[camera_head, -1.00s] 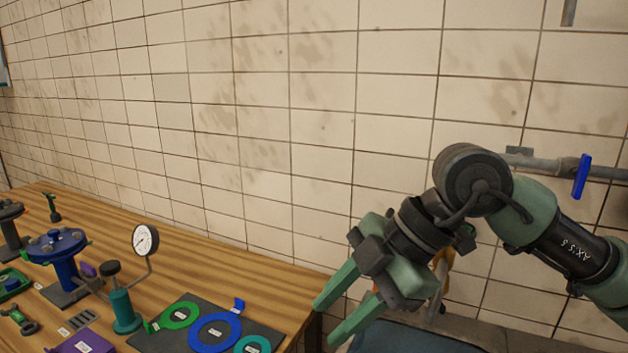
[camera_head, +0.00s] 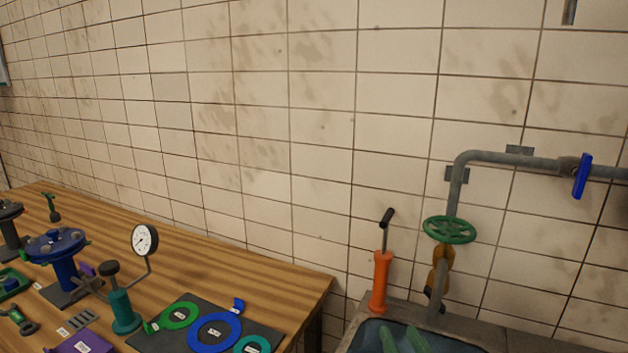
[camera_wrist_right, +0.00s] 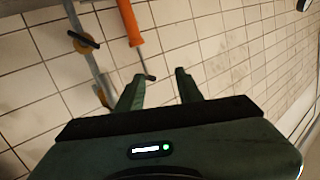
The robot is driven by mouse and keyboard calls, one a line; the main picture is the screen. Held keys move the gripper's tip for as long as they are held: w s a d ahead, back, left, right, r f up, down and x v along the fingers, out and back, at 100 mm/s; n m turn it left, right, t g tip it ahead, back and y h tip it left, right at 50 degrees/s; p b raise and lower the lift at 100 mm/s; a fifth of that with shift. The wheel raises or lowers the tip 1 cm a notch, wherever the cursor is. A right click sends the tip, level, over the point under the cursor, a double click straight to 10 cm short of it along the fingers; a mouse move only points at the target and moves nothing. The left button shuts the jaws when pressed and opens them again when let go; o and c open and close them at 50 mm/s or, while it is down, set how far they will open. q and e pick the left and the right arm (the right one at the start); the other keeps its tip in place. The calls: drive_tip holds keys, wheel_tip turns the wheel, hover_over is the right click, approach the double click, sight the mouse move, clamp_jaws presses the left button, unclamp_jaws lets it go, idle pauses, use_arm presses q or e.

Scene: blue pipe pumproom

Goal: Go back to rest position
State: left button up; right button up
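My right gripper (camera_head: 402,338) shows only as two green fingers at the bottom edge of the head view, in front of the sink. In the right wrist view its fingers (camera_wrist_right: 160,76) are spread apart with nothing between them, so it is open and empty. The tiled wall lies beyond the fingertips. My left gripper is in neither view.
A wooden bench (camera_head: 290,285) at left holds gaskets, a pressure gauge (camera_head: 145,240) and a blue flanged part (camera_head: 58,250). At right are a sink (camera_head: 375,335), an orange hand pump (camera_head: 381,280), a grey pipe (camera_head: 500,158), a green valve wheel (camera_head: 450,230) and a blue handle (camera_head: 582,176).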

drive_tip(key=s+d+f+g+h, duration=0.1)
drive_tip(key=s+d+f+g, duration=0.1)
drive_tip(key=s+f+g, duration=0.45)
drive_tip(key=s+d+f+g+h, duration=0.15)
drive_tip(key=s+f, duration=0.25)
drive_tip(key=f, duration=0.5)
drive_tip(key=s+d+f+n+g, duration=0.1)
drive_tip(key=s+f+g, duration=0.25)
drive_tip(key=s, duration=0.35)
drive_tip(key=s+d+f+n+g, duration=0.15)
drive_tip(key=s+f, duration=0.25)
drive_tip(key=s, duration=0.4)
wheel_tip(320, 180, down, 27)
drive_tip(key=s+g, duration=0.1)
drive_tip(key=s, duration=0.1)
drive_tip(key=s+d+f+g, duration=0.1)
drive_tip(key=s+d+f, duration=0.1)
drive_tip(key=s+f, duration=1.4)
drive_tip(key=shift+s+d+g+y, duration=0.15)
drive_tip(key=shift+s+g+y, duration=0.1)
drive_tip(key=shift+g+y, duration=0.1)
